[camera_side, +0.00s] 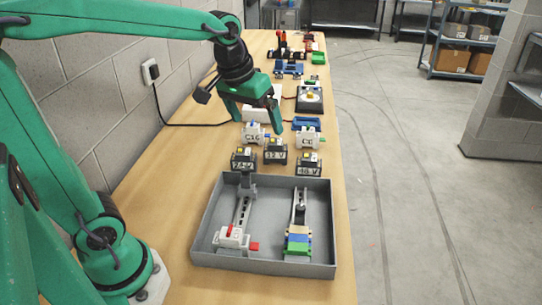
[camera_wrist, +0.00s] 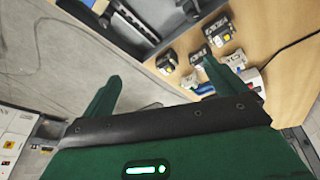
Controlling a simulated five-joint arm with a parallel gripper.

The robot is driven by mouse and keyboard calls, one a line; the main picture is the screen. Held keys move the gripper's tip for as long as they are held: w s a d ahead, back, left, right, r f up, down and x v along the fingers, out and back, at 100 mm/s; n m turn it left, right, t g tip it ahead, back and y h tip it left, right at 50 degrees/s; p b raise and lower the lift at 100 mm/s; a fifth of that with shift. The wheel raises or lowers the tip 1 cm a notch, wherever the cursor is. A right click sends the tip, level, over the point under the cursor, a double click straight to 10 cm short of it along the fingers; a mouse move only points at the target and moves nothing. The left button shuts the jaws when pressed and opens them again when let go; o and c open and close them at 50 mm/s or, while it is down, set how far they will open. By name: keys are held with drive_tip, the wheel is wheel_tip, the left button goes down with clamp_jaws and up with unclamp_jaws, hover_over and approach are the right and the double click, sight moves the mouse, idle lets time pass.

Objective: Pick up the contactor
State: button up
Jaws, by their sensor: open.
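Three dark blocks with yellow tops, likely the contactors, stand in a group behind the grey tray. In the side view they are labelled 24 V (camera_side: 243,160), 12 V (camera_side: 275,152) and what looks like 48 V (camera_side: 309,165). The 12 V block sits slightly farther back, between the other two.
White breakers marked C16 (camera_side: 253,135) and C10 (camera_side: 307,137) stand just behind the blocks. The grey tray (camera_side: 210,215) holds two rails with parts on them. A wall runs along the left; more devices stand farther back. The bench's right edge drops to floor.

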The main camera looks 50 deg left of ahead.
drive_tip(key=w+a+f+n+g, duration=0.1)
drive_tip(key=w+f+n, duration=0.15)
drive_tip(key=w, duration=0.35)
drive_tip(key=w+a+f+n+g, duration=0.1)
drive_tip(key=w+f, duration=0.3)
drive_tip(key=w, duration=0.3)
drive_tip(key=n+g, duration=0.2)
hover_over(309, 167)
drive_tip(key=a, duration=0.2)
drive_tip(key=f, duration=0.7)
drive_tip(key=w+f, duration=0.1)
drive_tip(key=f, duration=0.3)
drive_tip(key=shift+d, duration=0.2)
drive_tip(key=shift+w+f, duration=0.2)
drive_tip(key=shift+f, duration=1.5)
drive_tip(key=shift+f, duration=2.6)
drive_tip(key=shift+w, duration=0.1)
drive_tip(key=c, duration=1.3)
